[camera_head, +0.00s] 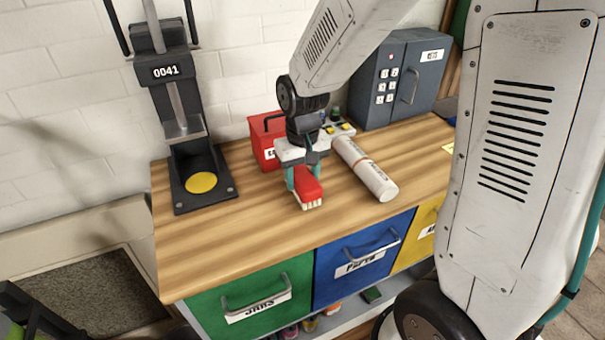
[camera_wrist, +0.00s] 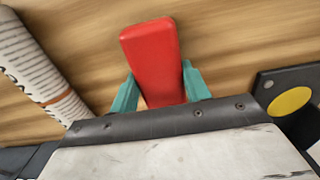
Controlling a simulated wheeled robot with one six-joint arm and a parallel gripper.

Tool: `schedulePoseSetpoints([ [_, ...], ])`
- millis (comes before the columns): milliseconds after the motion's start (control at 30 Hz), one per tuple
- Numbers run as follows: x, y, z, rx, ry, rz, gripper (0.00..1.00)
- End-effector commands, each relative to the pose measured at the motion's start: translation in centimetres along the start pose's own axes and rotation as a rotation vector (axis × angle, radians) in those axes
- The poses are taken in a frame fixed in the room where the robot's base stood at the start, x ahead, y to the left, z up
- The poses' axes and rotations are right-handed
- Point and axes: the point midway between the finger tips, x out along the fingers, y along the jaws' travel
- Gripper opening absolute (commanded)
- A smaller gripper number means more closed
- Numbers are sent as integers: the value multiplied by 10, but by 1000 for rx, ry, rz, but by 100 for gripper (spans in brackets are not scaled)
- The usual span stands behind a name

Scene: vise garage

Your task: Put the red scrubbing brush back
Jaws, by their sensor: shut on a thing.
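The red scrubbing brush (camera_head: 309,187) has a red back and pale bristles that face down. It is between the teal fingers of my gripper (camera_head: 305,181), which is shut on it over the wooden workbench (camera_head: 230,225). In the wrist view the brush (camera_wrist: 152,58) shows as a red block between the two fingers of my gripper (camera_wrist: 157,90). I cannot tell whether the bristles touch the bench top.
A rolled paper tube (camera_head: 366,168) lies just right of my gripper. A red box (camera_head: 262,140) and a grey keypad safe (camera_head: 403,78) stand behind. A black press with a yellow disc (camera_head: 201,182) stands at left. The bench's front left is clear.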

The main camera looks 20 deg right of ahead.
Motion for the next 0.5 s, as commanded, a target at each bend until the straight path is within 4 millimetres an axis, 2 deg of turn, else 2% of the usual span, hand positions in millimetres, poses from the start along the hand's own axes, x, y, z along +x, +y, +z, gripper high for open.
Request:
schedulePoseSetpoints([
  [200,0,0,0,0,0,0,14],
  [233,1,0,0,0,0,0,50],
  [300,0,0,0,1,1,0,69],
  [500,0,1,0,1,1,0,69],
])
